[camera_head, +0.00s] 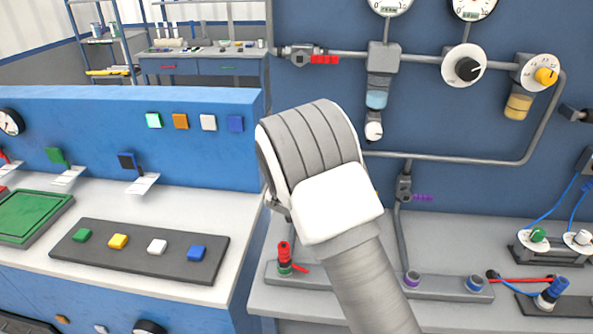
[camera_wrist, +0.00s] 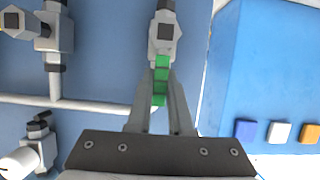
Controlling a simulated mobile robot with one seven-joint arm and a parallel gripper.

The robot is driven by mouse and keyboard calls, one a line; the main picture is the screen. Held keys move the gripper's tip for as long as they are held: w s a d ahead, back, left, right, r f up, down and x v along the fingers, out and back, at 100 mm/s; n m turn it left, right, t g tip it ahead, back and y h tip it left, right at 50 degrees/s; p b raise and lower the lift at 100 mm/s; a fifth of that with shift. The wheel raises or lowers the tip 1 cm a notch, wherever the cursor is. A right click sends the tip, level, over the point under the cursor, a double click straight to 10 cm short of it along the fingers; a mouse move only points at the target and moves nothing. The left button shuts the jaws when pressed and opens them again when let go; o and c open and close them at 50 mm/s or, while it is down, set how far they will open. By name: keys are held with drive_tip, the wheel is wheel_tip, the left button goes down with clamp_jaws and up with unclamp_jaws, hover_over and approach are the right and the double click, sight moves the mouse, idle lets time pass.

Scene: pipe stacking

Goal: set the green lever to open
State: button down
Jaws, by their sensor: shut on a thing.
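The green lever (camera_wrist: 161,66) shows in the wrist view, below its grey valve body (camera_wrist: 165,32). It points down in the picture, roughly in line with the valve body. My gripper (camera_wrist: 160,84) is shut on the green lever, with one finger on each side of it. In the head view my white and grey wrist hides the green lever, its valve and my fingertips.
A valve with a red lever (camera_head: 325,59) is on the upper pipe, and a purple lever (camera_head: 423,197) is right of my wrist. A blue console (camera_head: 200,170) with coloured buttons stands to the left. Pipes run close around my gripper.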

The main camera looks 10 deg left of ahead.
drive_tip(key=shift+a+r, duration=0.1)
drive_tip(key=c, duration=0.8)
unclamp_jaws()
drive_tip(key=p+v, duration=0.1)
drive_tip(key=v, duration=1.6)
drive_tip(key=shift+s, duration=0.1)
